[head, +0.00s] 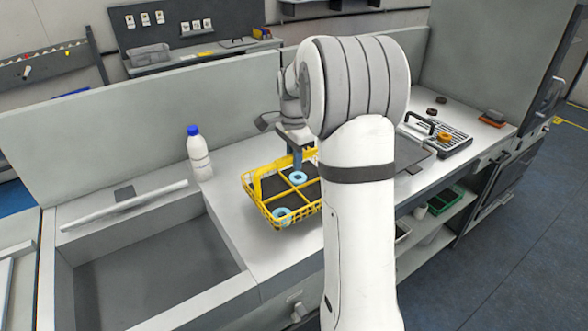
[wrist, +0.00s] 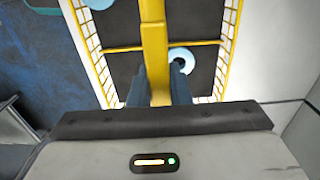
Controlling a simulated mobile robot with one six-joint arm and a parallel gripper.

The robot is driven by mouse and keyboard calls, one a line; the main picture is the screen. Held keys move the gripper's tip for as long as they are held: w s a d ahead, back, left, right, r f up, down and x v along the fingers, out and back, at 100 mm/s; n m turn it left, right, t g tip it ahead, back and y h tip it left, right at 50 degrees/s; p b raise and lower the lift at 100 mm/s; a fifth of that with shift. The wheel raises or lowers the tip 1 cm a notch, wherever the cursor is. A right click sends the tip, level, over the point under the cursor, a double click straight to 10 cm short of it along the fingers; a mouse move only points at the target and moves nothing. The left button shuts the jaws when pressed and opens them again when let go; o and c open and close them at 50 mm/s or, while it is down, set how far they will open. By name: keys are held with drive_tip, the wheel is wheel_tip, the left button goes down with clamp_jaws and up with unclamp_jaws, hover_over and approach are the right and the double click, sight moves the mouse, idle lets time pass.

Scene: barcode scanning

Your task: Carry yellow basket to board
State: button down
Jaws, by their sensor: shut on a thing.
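The yellow basket (head: 262,206) is a wire crate with dividers, a dark floor and an upright handle. It is at the bench's front edge, left of my arm in the head view; whether it touches the bench is unclear. Light blue rings (head: 281,213) lie in its compartments. My gripper (head: 297,161) is above it, with blue fingers shut on the yellow handle (wrist: 154,45). The wrist view shows the fingers (wrist: 159,87) on both sides of the handle. A dark flat board (head: 408,155) lies on the bench right of my arm, partly hidden by it.
A white bottle with a blue cap (head: 200,158) stands left behind the basket. A sink (head: 150,262) opens at the left. A slotted tray (head: 447,140) with an orange ring lies beyond the board. Shelves sit below the bench at right.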

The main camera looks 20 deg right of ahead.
sight(293, 190)
drive_tip(key=f, duration=0.4)
drive_tip(key=shift+w+a, duration=0.25)
drive_tip(key=shift+w, duration=0.1)
drive_tip(key=shift+d+f, duration=0.1)
drive_tip(key=shift+s, duration=0.15)
drive_tip(key=shift+f, duration=0.15)
drive_tip(key=c, duration=1.3)
unclamp_jaws()
drive_tip(key=shift+c, duration=0.2)
